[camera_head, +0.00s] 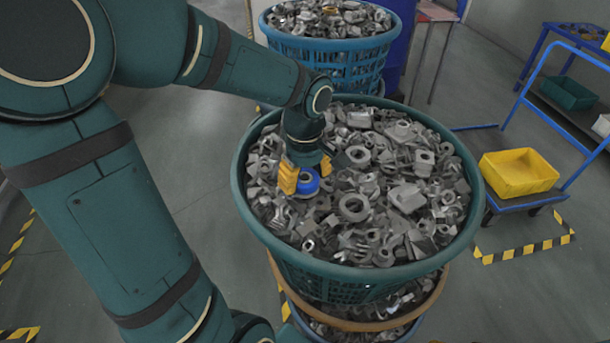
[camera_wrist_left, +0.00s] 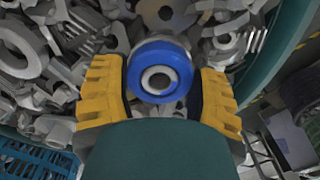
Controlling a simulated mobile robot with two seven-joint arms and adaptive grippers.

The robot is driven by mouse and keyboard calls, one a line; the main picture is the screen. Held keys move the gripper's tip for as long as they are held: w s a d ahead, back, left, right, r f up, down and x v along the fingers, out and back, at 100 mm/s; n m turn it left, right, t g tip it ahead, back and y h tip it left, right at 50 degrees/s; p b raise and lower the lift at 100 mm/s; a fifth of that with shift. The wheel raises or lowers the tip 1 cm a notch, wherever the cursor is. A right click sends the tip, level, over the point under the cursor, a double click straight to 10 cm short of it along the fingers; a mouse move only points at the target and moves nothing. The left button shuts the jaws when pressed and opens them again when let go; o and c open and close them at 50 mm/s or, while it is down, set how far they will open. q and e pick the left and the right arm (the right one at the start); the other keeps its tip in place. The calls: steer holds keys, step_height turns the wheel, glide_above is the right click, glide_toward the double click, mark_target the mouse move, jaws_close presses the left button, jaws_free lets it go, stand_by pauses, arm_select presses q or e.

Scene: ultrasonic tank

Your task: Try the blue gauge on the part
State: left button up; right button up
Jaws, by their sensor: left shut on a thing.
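The blue gauge (camera_wrist_left: 139,72) is a round blue ring with a pale grey inner ring and a dark hole. My left gripper (camera_wrist_left: 160,88) is shut on it, with one yellow finger on each side. In the head view the gauge (camera_head: 309,183) sits between the yellow fingers of the left gripper (camera_head: 307,175), low over the left side of the heap of grey metal parts (camera_head: 354,207). I cannot tell which piece is the part, or whether the gauge touches the pieces beneath it. My right gripper is not in view.
The heap fills a teal basket (camera_head: 252,222), whose rim curves close to the left gripper. Another basket of parts (camera_head: 330,55) stands behind. A yellow bin (camera_head: 518,173) rests on a blue cart at the right. Open floor lies between basket and cart.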

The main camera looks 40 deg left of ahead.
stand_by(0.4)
arm_select(q)
steer(key=shift+r+p, duration=1.9)
steer(key=shift+r, duration=0.6)
steer(key=shift+r+p, duration=1.55)
steer(key=shift+r, duration=0.5)
steer(key=shift+f, duration=0.1)
